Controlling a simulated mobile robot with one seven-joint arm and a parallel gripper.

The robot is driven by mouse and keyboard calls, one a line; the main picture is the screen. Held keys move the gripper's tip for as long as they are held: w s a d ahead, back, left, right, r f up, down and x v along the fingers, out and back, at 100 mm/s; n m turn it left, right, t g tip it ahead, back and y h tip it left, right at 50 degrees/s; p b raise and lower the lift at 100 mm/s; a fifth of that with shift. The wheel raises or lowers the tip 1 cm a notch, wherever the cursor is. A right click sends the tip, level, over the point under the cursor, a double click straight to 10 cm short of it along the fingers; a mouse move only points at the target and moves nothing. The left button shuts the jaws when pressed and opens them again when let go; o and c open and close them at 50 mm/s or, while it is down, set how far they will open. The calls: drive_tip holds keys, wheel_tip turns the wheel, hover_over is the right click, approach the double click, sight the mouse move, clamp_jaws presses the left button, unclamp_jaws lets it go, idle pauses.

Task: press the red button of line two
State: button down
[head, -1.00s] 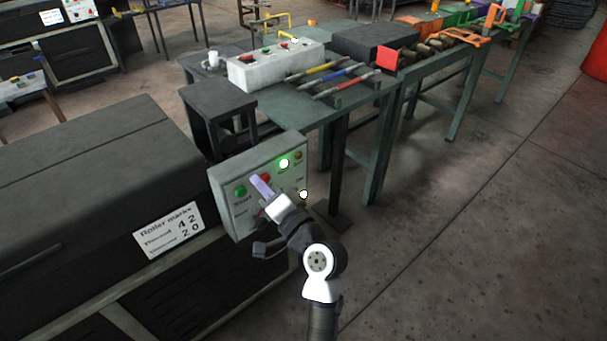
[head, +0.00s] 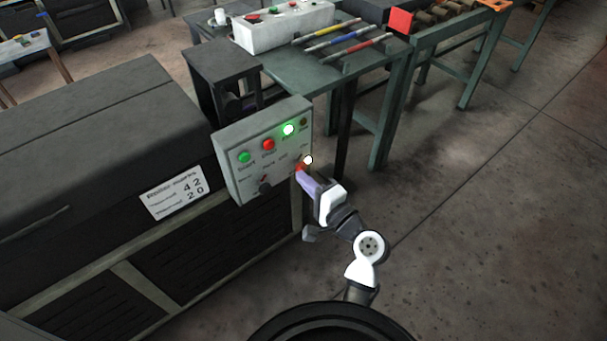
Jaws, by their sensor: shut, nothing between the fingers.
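A grey control panel (head: 228,178) stands at the right end of the dark machine. Its front has a green button (head: 244,157), a red button (head: 268,144), a brightly lit green lamp (head: 288,130) and a dark knob (head: 265,188). The labels are too blurred to read, and I see no line number. My gripper (head: 301,174) is shut and empty at the panel's lower right edge, to the right of and below the red button. A small red-orange patch shows at its tip beside a white round knob (head: 308,160); I cannot tell whether the tip touches it.
A white box (head: 285,27) with red and green buttons stands on the green table (head: 300,80) behind, beside yellow, blue and red rods (head: 345,48). A "Roller marks" sign (head: 175,193) is on the dark machine (head: 100,130). The floor to the right is clear.

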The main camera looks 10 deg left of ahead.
sight(270, 146)
drive_tip(key=p+x, duration=0.3)
drive_tip(key=x, duration=0.7)
drive_tip(key=shift+r, duration=0.15)
drive_tip(key=shift+w+a, duration=0.45)
drive_tip(key=shift+a, duration=0.05)
drive_tip(key=shift+a, duration=0.1)
